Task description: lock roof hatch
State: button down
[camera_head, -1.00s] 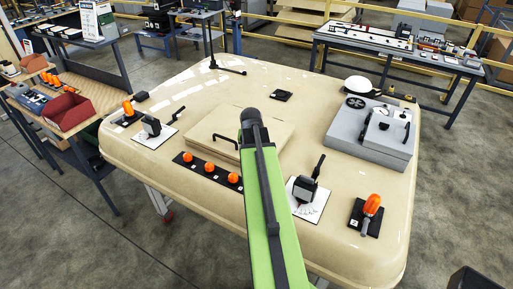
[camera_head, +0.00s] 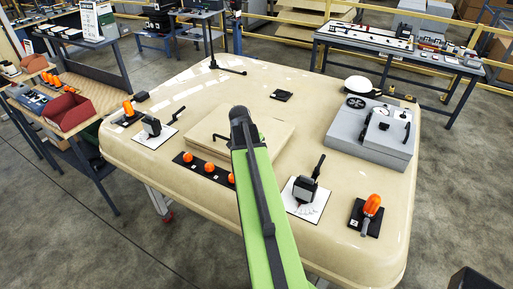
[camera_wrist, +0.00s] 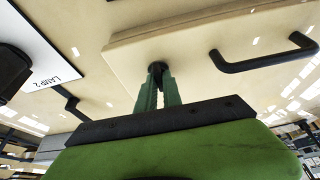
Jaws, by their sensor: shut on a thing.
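The roof hatch is a raised beige panel (camera_head: 277,130) on the beige roof, with a black bar handle (camera_head: 221,138). It lies flat, as far as the head view shows. In the wrist view the hatch panel (camera_wrist: 205,50) fills the upper middle, with its handle (camera_wrist: 262,60) to the right of my gripper. My gripper (camera_wrist: 157,75) has its green fingers shut on a small dark latch knob (camera_wrist: 156,66) at the hatch's near edge. The fingers hide most of the knob. In the head view my green arm hides the gripper and the latch.
A white-plated black lever switch (camera_head: 305,190) and an orange lamp (camera_head: 371,205) stand on the roof at right. Several orange lamps on a black strip (camera_head: 203,168) lie left of my arm. A grey box (camera_head: 372,132) sits at the back right.

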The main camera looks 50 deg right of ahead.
jog(key=shift+w+a, duration=0.1)
jog(key=shift+a, duration=0.1)
jog(key=c, duration=1.5)
grip_release()
jog(key=shift+w, duration=0.1)
jog(key=shift+r, duration=0.1)
jog(key=p+v, duration=1.6)
jog(key=v, duration=0.1)
jog(key=shift+r, duration=0.1)
